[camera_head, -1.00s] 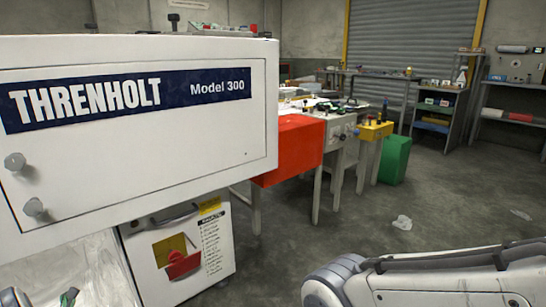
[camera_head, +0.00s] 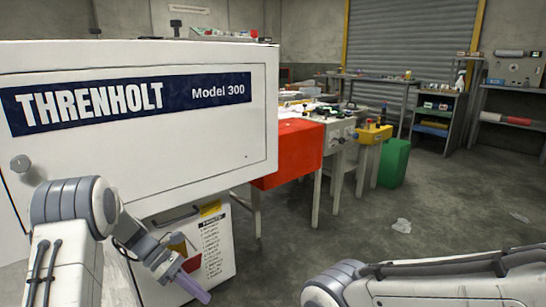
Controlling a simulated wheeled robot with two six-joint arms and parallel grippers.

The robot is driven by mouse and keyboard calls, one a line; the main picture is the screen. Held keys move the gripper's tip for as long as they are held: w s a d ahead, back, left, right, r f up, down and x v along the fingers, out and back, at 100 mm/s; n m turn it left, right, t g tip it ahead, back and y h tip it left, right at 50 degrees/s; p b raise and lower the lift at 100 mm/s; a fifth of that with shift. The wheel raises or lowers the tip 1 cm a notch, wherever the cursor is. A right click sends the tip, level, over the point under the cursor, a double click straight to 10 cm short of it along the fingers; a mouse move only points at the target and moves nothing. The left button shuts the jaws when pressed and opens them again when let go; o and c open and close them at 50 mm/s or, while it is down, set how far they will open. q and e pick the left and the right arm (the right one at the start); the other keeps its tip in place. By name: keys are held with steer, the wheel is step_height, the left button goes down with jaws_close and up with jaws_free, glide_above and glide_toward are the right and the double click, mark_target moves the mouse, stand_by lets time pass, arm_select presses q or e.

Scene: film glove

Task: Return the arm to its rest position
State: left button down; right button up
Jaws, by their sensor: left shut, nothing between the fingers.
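My left arm comes up at the lower left, in front of the white Threnholt Model 300 machine (camera_head: 200,145). Its gripper (camera_head: 198,290) points down and to the right near the bottom edge, in front of the machine's lower cabinet (camera_head: 222,262). The fingers are shut and look purplish, with nothing seen held between them.
A red box-like unit (camera_head: 289,152) and a workbench with clutter stand behind the machine. A green bin (camera_head: 394,163) is beside a yellow unit (camera_head: 374,134). Shelves line the back right. The concrete floor (camera_head: 450,200) is mostly open, with a crumpled scrap (camera_head: 402,226).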

arm_select(q)
steer(key=s+d+r+m+g+y, duration=0.1)
steer(key=s+d+r+m+y, duration=0.2)
steer(key=s+d+r+m, duration=0.35)
steer(key=s+d+r+m+t+y, duration=0.1)
steer(key=s+d+m+t+y, duration=0.2)
steer(key=s+m, duration=0.7)
steer(key=s+d+r+m+y, duration=0.2)
steer(key=s+d+m+y, duration=0.15)
steer(key=s+m, duration=0.6)
step_height(320, 180, up, 36)
steer(key=s+p, duration=0.1)
steer(key=p, duration=3.5)
steer(key=shift+d+r+t+h+p, duration=0.15)
steer(key=shift+r+t+h+p, duration=0.15)
steer(key=shift+h+p, duration=0.15)
